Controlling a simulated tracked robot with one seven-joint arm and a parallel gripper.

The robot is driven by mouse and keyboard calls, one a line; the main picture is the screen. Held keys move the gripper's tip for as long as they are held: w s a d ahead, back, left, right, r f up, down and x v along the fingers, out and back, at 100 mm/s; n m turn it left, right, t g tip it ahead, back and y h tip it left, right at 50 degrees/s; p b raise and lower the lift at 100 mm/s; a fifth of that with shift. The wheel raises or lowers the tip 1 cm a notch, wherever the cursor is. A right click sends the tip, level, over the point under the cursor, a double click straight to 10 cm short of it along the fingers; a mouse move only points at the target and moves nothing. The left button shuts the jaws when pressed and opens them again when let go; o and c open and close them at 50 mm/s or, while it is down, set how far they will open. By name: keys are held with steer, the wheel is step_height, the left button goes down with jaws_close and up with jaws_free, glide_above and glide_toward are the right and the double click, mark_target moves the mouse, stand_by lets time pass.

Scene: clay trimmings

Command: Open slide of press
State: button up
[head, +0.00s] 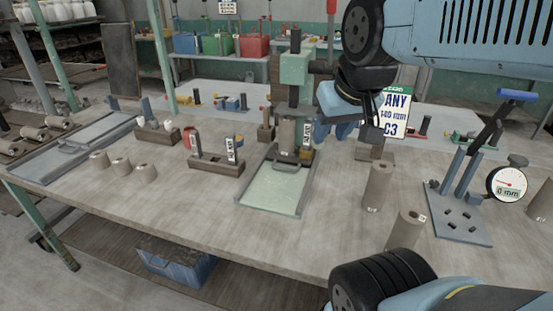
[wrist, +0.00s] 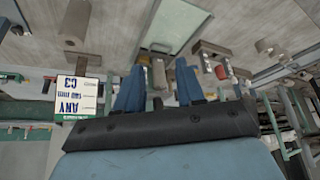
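The press (head: 292,75) is a green-grey upright machine with a red-topped lever, standing mid-table. A clay cylinder (head: 287,133) stands within it. A pale green flat bed (head: 272,188) extends from its foot to the table's front. A grey slide handle (head: 286,163) shows at the press end of this bed, and also in the wrist view (wrist: 157,47). My gripper (head: 343,131) hangs just right of the press, above the table, apart from the handle. In the wrist view its blue fingers (wrist: 158,92) are spread with nothing gripped; a clay cylinder shows beyond the gap.
Clay cylinders (head: 377,185) stand right of the bed. A wooden block with tools (head: 216,165) stands left of it. A sign reading "ANY C3" (head: 394,114) stands behind my gripper. A metal stand (head: 461,218) and dial gauge (head: 508,183) are at right. Table space before the bed is narrow.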

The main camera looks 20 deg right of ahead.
steer(key=n+g+h, duration=0.1)
steer(key=n+g, duration=0.3)
steer(key=n, duration=0.7)
glide_above(284, 163)
steer(key=s+a, duration=0.3)
steer(key=s, duration=0.4)
step_height(284, 163, down, 15)
steer(key=w+f, duration=0.1)
steer(key=f, duration=0.3)
steer(key=d+f, duration=0.1)
steer(key=f, duration=0.4)
steer(key=w+f, duration=0.1)
steer(key=f, duration=0.3)
steer(key=shift+w+d+f, duration=0.25)
steer(key=shift+w, duration=0.05)
jaws_close()
steer(key=shift+r, duration=0.1)
